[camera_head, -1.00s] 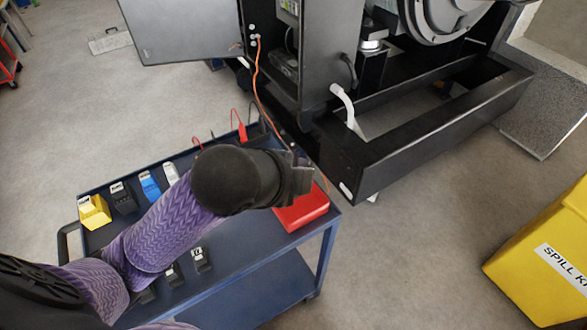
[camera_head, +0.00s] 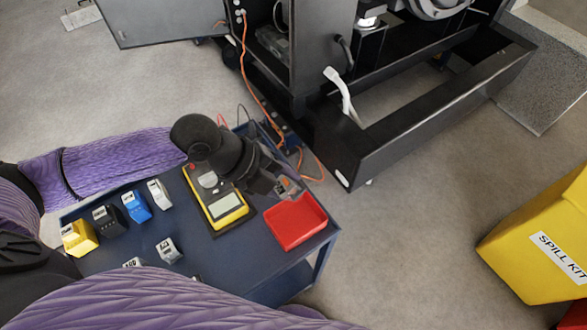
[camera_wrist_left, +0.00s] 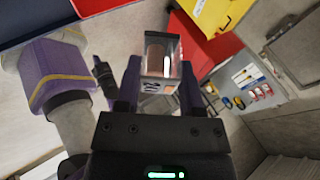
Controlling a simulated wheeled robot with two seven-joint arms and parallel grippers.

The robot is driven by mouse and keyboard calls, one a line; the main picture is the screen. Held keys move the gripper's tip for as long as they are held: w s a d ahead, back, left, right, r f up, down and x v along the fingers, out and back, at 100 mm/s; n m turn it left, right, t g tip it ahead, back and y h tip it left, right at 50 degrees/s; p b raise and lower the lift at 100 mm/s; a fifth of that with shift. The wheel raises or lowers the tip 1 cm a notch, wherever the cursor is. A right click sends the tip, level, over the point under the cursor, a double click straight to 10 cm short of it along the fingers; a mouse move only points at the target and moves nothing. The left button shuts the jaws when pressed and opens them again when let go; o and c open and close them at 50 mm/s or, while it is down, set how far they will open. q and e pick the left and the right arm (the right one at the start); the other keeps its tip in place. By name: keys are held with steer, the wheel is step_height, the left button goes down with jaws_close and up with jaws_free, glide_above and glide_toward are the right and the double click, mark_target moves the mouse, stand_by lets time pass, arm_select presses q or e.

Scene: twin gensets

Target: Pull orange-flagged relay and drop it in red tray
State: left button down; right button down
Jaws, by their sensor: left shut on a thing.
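My left gripper (camera_head: 285,189) is shut on a small relay (camera_head: 289,187) with a clear housing and a touch of orange. In the left wrist view the relay (camera_wrist_left: 162,56) sits between the two dark fingers (camera_wrist_left: 158,88), with an orange mark and a printed label at its near end. The red tray (camera_head: 295,222) lies on the right end of the blue cart. The gripper and relay are above the tray's far left rim in the head view, apart from its floor. My right gripper is not in view; a purple arm crosses the bottom of the head view.
A yellow multimeter (camera_head: 222,205) lies on the cart left of the tray. Several relays, including a blue one (camera_head: 136,206) and a yellow one (camera_head: 78,238), stand further left. The black genset frame (camera_head: 400,140) is behind right. A yellow spill kit bin (camera_head: 540,250) stands right.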

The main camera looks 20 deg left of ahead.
arm_select(q)
step_height(320, 180, down, 10)
steer(key=b, duration=0.8)
steer(key=shift+r+b, duration=0.25)
steer(key=shift+b, duration=0.15)
steer(key=shift+c, duration=0.7)
jaws_free()
